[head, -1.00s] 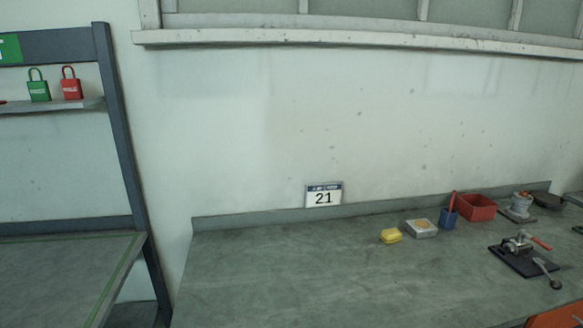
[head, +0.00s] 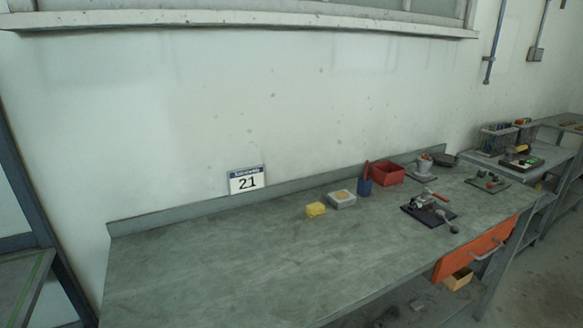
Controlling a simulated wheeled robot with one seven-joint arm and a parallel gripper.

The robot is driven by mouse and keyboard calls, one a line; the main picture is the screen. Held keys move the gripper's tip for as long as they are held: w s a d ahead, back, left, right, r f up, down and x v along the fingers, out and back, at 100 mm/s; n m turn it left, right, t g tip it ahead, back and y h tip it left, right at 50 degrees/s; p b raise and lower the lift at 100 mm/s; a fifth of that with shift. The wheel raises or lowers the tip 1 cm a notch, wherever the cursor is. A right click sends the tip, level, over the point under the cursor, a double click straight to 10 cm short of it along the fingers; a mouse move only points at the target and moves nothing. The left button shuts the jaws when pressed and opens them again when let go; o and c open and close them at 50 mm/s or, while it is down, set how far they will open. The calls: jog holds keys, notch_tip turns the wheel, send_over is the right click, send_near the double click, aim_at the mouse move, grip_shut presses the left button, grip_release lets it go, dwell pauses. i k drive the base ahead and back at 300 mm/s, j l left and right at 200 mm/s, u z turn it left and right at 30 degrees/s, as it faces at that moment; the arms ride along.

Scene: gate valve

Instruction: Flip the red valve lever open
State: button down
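The valve (head: 422,204) is a small grey metal body on a dark base plate (head: 410,210), on the right part of the grey-green workbench. Its red lever (head: 440,198) sticks out from the top toward the right. A dark round knob on a short rod (head: 454,229) lies at the plate's front right. The valve is small in view, so its finer parts are hard to tell. My gripper is not in view.
The workbench (head: 220,260) is bare on its left and middle. A yellow block (head: 316,210), a white box (head: 342,199), a blue cup (head: 364,187) and a red bin (head: 388,173) stand behind the valve.

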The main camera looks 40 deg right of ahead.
aim_at(438, 196)
jog(key=z, duration=1.55)
jog(key=i+u, duration=0.4)
jog(key=k+l, duration=0.05)
